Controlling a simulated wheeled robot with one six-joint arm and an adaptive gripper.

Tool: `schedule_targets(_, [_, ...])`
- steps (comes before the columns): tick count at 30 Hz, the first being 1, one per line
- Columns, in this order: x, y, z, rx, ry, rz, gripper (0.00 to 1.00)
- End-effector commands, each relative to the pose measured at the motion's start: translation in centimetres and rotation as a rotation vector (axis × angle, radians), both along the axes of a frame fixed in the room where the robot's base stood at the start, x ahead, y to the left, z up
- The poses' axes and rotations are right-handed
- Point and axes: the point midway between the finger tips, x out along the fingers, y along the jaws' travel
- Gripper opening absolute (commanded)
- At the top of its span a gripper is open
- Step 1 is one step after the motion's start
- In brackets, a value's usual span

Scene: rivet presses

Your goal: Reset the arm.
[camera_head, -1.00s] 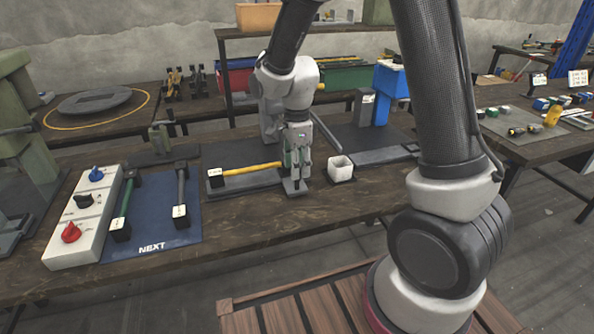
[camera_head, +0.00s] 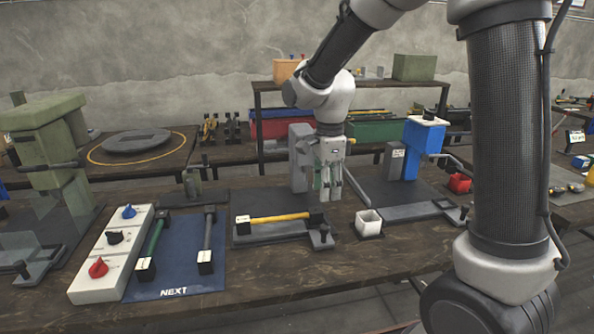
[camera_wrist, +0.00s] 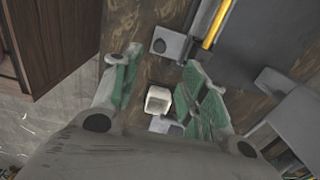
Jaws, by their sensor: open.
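My gripper (camera_head: 328,192) is open and empty, pointing down above the bench (camera_head: 270,278). In the head view it is behind and to the right of a yellow-handled bar (camera_head: 280,218), which lies on a grey fixture (camera_head: 282,236). In the wrist view, the green-padded fingers (camera_wrist: 162,82) are spread apart. A small white square cup (camera_wrist: 158,99) shows between them from above, and the yellow bar (camera_wrist: 216,24) shows at the top. In the head view the cup (camera_head: 369,222) stands right of the gripper.
A white box with knobs (camera_head: 111,252) and a blue NEXT mat (camera_head: 190,268) with two bars are at left. A blue press (camera_head: 423,150) stands at right, a green press (camera_head: 48,150) at far left. Red and green bins (camera_head: 375,131) are behind.

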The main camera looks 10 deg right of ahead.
Motion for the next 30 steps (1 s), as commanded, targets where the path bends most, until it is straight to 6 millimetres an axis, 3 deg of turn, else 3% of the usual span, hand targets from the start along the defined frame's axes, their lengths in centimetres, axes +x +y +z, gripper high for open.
schedule_targets(4, [-0.1,0.0,0.0,-0.001,0.003,0.125,0.44])
schedule_targets(8, [-1.2,-0.4,-0.5,-0.004,0.039,0.449,0.44])
schedule_targets(11, [-3.6,-1.4,-0.6,0.004,0.075,0.784,0.44])
schedule_targets(15, [-7.8,-4.3,2.2,0.014,0.046,1.22,0.44])
schedule_targets(19, [-12.3,-7.8,5.3,-0.016,-0.028,1.538,0.44])
schedule_targets(24, [-17.5,-11.3,8.0,-0.116,-0.137,1.692,0.44])
schedule_targets(30, [-20.9,-13.6,10.3,-0.237,-0.251,1.599,0.44])
